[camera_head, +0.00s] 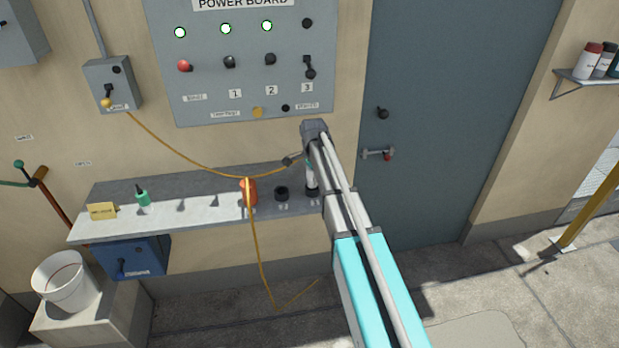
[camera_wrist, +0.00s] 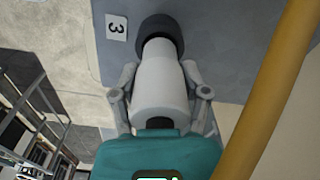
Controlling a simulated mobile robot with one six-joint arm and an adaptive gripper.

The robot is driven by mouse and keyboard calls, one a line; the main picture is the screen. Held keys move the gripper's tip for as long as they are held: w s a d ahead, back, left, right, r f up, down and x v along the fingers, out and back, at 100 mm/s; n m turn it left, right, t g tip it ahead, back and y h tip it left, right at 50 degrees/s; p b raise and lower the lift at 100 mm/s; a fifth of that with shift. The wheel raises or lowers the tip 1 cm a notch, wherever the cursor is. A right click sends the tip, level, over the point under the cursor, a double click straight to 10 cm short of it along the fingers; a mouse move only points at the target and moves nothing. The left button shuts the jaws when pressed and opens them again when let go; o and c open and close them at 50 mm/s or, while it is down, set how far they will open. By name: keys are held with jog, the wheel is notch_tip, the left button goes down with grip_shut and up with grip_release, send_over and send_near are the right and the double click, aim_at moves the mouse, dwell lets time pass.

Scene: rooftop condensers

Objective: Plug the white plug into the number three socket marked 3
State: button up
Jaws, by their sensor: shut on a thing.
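The white plug (camera_wrist: 160,84) is held upright between the two fingers of my gripper (camera_wrist: 158,72) in the wrist view. Its far end meets the round black socket (camera_wrist: 160,27) and covers most of its opening; I cannot tell how deep it sits. A white label marked 3 (camera_wrist: 117,27) is beside that socket. In the head view my gripper (camera_head: 309,165) is above the right end of the grey shelf (camera_head: 185,212), with the plug (camera_head: 309,178) below it, over the rightmost black socket (camera_head: 313,190).
Another black socket (camera_head: 282,193) is just left on the shelf. An orange item (camera_head: 248,190) stands further left, with a yellow cable (camera_head: 180,152) nearby; a thick yellow length (camera_wrist: 270,90) crosses the wrist view's right side. The power board (camera_head: 240,60) is above, a grey door (camera_head: 440,110) right.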

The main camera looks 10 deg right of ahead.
aim_at(312, 185)
jog(key=shift+f+b, duration=1.45)
dwell(1.8)
jog(key=shift+s+f+b, duration=0.15)
jog(key=shift+s+b, duration=0.15)
jog(key=shift+b, duration=0.05)
dwell(0.5)
jog(key=o, duration=1.3)
jog(key=shift+w+f, duration=0.25)
jog(key=shift+r, duration=0.1)
jog(key=shift+r, duration=0.1)
